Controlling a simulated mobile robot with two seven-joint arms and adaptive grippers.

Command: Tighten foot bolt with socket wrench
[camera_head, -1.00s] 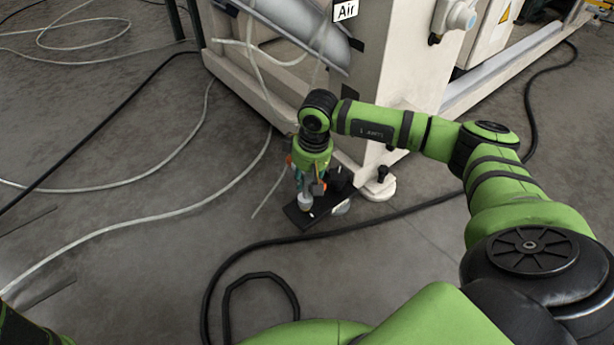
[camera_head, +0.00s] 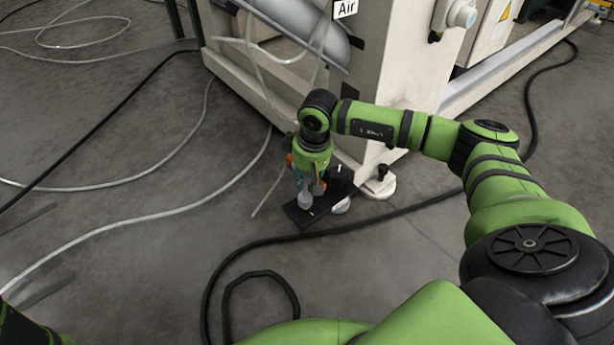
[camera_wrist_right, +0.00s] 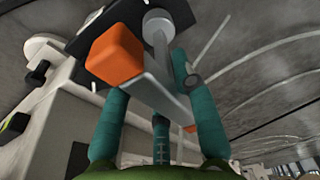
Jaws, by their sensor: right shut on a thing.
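My right gripper (camera_head: 310,190) points down at the front corner of the machine frame. In the right wrist view, its teal fingers (camera_wrist_right: 160,130) are shut on the socket wrench (camera_wrist_right: 160,85), a grey bar with an orange block at one end and a grey cylindrical socket (camera_wrist_right: 158,28) beyond. The socket end is over or close to a black plate (camera_head: 335,215) on the floor; contact cannot be told. A dark bolt (camera_head: 382,171) stands on a pale round foot (camera_head: 380,188) right of the gripper. Whether a bolt is under the socket is hidden. My left gripper is out of view.
The pale machine frame (camera_head: 395,80) rises just behind the gripper, with an "Air" label (camera_head: 345,9). A black cable (camera_head: 250,248) runs along the floor in front of the plate. Pale hoses (camera_head: 150,215) lie across the floor at left. Open concrete lies between them.

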